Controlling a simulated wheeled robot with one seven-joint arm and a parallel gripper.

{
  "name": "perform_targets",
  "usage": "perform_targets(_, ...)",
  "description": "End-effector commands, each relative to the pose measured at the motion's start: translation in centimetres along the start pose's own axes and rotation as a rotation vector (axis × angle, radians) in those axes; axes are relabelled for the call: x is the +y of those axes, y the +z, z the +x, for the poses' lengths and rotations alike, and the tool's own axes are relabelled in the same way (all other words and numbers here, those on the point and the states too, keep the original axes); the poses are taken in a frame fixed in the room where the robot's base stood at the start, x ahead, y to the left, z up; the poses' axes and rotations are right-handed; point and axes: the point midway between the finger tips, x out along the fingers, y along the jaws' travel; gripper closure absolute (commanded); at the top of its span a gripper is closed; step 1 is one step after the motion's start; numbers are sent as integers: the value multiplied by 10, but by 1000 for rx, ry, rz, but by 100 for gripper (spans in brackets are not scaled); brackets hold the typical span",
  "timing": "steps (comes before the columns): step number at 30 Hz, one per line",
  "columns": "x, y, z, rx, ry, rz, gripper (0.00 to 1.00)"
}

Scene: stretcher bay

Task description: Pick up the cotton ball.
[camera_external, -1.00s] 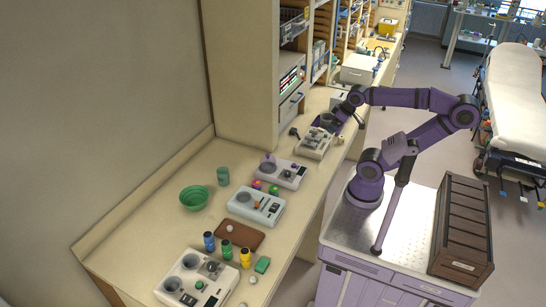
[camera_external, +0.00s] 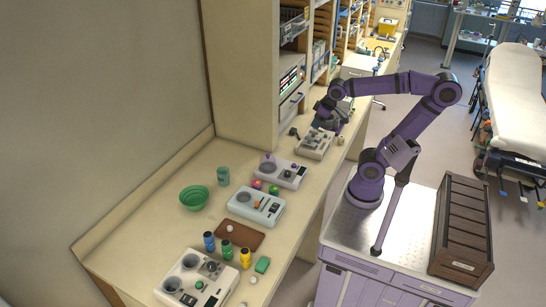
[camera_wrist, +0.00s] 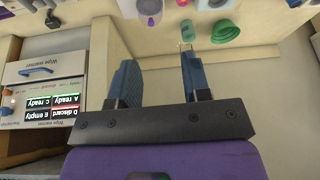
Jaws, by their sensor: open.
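A small white ball (camera_external: 230,228), which looks like the cotton ball, rests on a brown tray (camera_external: 250,238) on the counter in the external view. Another small whitish object (camera_external: 253,279) lies nearer the counter's front edge, and I cannot tell exactly what it is. My gripper (camera_external: 325,123) is above the far part of the counter, well away from both. In the wrist view my gripper (camera_wrist: 156,62) has its two blue-grey fingers apart with nothing between them. I cannot make out the white ball in the wrist view.
A green bowl (camera_external: 194,197) and green cup (camera_external: 223,176) stand toward the wall. White devices (camera_external: 257,207), several small bottles (camera_external: 227,249) and a green block (camera_external: 262,265) crowd the counter. A tall cabinet (camera_external: 247,80) rises beside my gripper. Bare counter (camera_external: 150,225) lies left of the bowl.

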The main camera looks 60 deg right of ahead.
Motion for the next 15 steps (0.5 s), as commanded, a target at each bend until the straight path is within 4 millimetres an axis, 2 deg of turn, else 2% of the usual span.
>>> perform_targets(1, -11, -14, 6, -18, -12, -24, 56)
perform_targets(6, -52, -56, 25, -65, -42, -84, 56)
perform_targets(11, -100, -88, 48, -107, -66, -142, 56)
perform_targets(15, -149, -109, 72, -144, -84, -194, 56)
